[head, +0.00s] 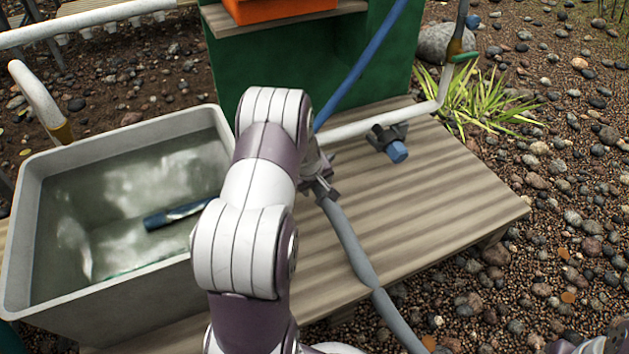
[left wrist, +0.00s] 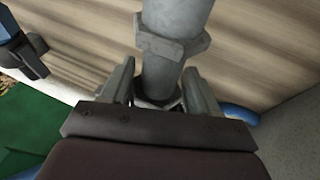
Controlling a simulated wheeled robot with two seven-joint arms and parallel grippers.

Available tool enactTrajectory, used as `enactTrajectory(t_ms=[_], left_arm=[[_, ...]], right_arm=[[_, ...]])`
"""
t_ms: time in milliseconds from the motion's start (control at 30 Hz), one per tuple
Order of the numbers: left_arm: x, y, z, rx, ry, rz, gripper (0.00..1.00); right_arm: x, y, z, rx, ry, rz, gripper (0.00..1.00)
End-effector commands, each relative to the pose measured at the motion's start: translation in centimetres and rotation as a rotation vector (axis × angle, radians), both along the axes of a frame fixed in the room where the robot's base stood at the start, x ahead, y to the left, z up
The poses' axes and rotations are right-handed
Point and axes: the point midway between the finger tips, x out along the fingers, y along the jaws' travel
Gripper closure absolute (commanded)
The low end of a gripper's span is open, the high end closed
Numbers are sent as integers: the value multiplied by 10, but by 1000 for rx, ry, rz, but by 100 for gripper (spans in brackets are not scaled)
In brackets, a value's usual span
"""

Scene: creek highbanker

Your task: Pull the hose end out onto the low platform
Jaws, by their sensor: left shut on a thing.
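My left gripper (head: 322,190) is shut on a grey hose (head: 345,240) above the low wooden platform (head: 440,190). The hose runs from the jaws down past the platform's front edge to the bottom of the head view. In the left wrist view, the fingers of my left gripper (left wrist: 157,92) stand on both sides of a grey fitting with a hexagonal collar (left wrist: 170,42). My arm hides part of the grip in the head view. A blue tube (head: 178,215) lies in the water of the grey tub.
The grey tub (head: 150,285) of water stands left of my arm. A blue hose (head: 365,65) slopes down behind it. A white pipe (head: 365,124) and a blue-capped dark fitting (head: 397,151) are near the platform's back. The platform's right side is clear; pebbles lie beyond.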

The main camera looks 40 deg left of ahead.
Motion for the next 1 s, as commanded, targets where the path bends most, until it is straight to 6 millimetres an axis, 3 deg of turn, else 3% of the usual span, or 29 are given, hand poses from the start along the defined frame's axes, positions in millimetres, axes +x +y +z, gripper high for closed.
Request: enactTrajectory(t_ms=[633,1000], left_arm=[[-10,-21,1,3,-2,0,77],[-22,-43,1,1,-2,0,77]], right_arm=[[0,0,-2,0,0,0,57],[0,0,-4,0,0,0,57]])
